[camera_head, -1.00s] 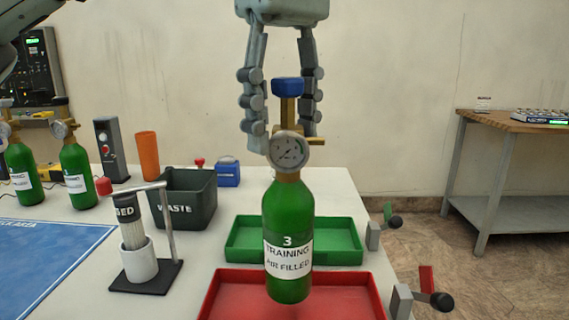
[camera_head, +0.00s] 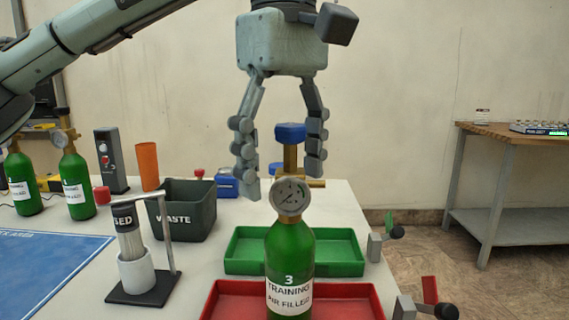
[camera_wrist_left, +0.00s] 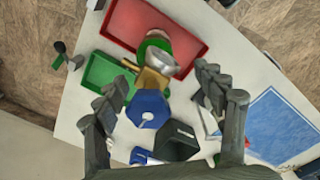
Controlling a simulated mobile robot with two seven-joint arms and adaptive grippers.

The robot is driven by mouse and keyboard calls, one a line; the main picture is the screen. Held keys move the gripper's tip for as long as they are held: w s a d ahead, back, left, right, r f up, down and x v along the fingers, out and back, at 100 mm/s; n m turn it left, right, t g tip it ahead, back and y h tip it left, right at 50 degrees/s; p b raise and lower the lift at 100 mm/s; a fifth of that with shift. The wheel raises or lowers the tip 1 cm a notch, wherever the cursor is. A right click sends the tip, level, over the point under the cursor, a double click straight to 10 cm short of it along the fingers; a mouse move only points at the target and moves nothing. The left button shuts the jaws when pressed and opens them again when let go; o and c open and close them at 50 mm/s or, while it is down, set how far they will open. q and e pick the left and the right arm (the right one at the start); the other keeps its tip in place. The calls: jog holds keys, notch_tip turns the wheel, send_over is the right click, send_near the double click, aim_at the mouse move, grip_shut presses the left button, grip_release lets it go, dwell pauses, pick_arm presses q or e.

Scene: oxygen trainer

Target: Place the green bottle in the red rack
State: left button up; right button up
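The green bottle (camera_head: 290,255), marked 3 and "TRAINING AIR FILLED", is upright at the red rack (camera_head: 232,297), a shallow red tray. Its base is cut off by the lower edge of the head view, so its contact is hidden. It has a round gauge, brass valve and blue knob (camera_head: 290,132). My left gripper (camera_head: 283,172) is open above it, fingers apart on either side of the knob. In the left wrist view the blue knob (camera_wrist_left: 148,108) sits between the spread fingers, and the red rack (camera_wrist_left: 190,30) lies beyond. My right gripper is not in view.
A green tray (camera_head: 335,250) lies behind the red one. A black waste bin (camera_head: 190,208), a stand with a white cup (camera_head: 137,272) and two more green bottles (camera_head: 76,185) stand to the left. Small levers (camera_head: 385,235) sit at the table's right edge.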

pick_arm(q)
jog(key=shift+r, duration=0.1)
jog(key=shift+r, duration=0.3)
notch_tip(320, 180, up, 11)
jog(key=p, duration=0.4)
jog(key=shift+f, duration=0.15)
jog(key=shift+r, duration=0.35)
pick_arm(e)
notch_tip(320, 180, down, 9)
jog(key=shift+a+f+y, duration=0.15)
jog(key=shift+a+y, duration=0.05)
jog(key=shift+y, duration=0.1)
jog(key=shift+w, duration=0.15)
